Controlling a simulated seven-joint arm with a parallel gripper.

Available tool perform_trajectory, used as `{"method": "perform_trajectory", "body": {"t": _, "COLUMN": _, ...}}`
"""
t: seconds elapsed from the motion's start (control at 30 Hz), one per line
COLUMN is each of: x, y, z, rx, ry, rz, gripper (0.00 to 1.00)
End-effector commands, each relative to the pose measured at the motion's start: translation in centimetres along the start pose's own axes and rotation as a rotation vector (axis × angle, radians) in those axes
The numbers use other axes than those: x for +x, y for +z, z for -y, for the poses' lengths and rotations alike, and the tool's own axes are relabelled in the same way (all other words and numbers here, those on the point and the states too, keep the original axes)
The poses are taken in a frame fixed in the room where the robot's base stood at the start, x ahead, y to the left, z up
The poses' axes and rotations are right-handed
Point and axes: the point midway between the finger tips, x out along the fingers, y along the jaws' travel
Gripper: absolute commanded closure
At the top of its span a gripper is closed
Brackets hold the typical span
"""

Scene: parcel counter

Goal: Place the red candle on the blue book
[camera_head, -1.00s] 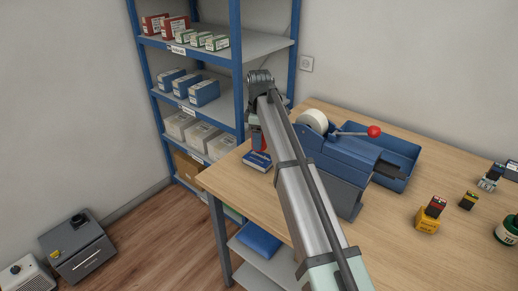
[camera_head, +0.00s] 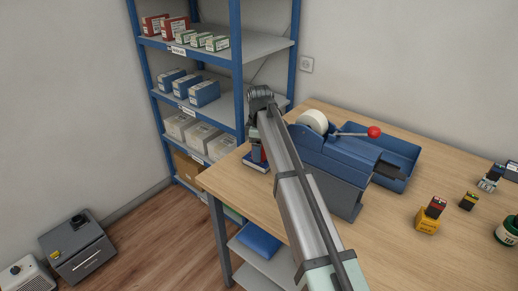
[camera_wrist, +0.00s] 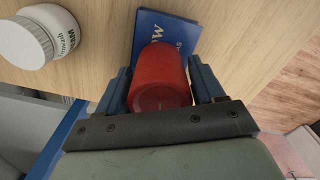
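The red candle (camera_wrist: 160,80) is between the two fingers of my gripper (camera_wrist: 159,66) in the wrist view, with a finger against each side. In the head view a small part of the candle (camera_head: 257,154) shows below my gripper, partly hidden by my arm. The blue book (camera_wrist: 150,27) lies flat on the table behind the candle in the wrist view. Its edge (camera_head: 254,165) shows in the head view near the table's left corner. The candle is over the book, very close to it; whether they touch I cannot tell.
A blue tape dispenser (camera_head: 335,150) and a blue tray (camera_head: 405,150) are right of my arm. Small boxes (camera_head: 428,218) lie farther right. A shelf unit (camera_head: 238,70) stands behind the table's left end.

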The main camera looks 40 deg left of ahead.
Motion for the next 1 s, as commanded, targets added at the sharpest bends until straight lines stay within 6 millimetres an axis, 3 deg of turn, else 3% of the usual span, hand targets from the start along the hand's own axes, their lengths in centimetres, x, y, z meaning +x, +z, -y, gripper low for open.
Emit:
{"method": "perform_trajectory", "body": {"t": 0.13, "x": 0.0, "y": 0.0, "z": 0.0, "rx": 0.000, "ry": 0.000, "rz": 0.000, "gripper": 0.18}}
{"method": "perform_trajectory", "body": {"t": 0.47, "x": -0.5, "y": 0.0, "z": 0.0, "rx": 0.000, "ry": 0.001, "rz": 0.000, "gripper": 0.18}}
{"method": "perform_trajectory", "body": {"t": 0.67, "x": -3.0, "y": 0.0, "z": -0.1, "rx": 0.000, "ry": 0.002, "rz": -0.001, "gripper": 0.18}}
{"method": "perform_trajectory", "body": {"t": 1.0, "x": -9.2, "y": -0.1, "z": -0.1, "rx": 0.000, "ry": 0.002, "rz": -0.001, "gripper": 0.18}}
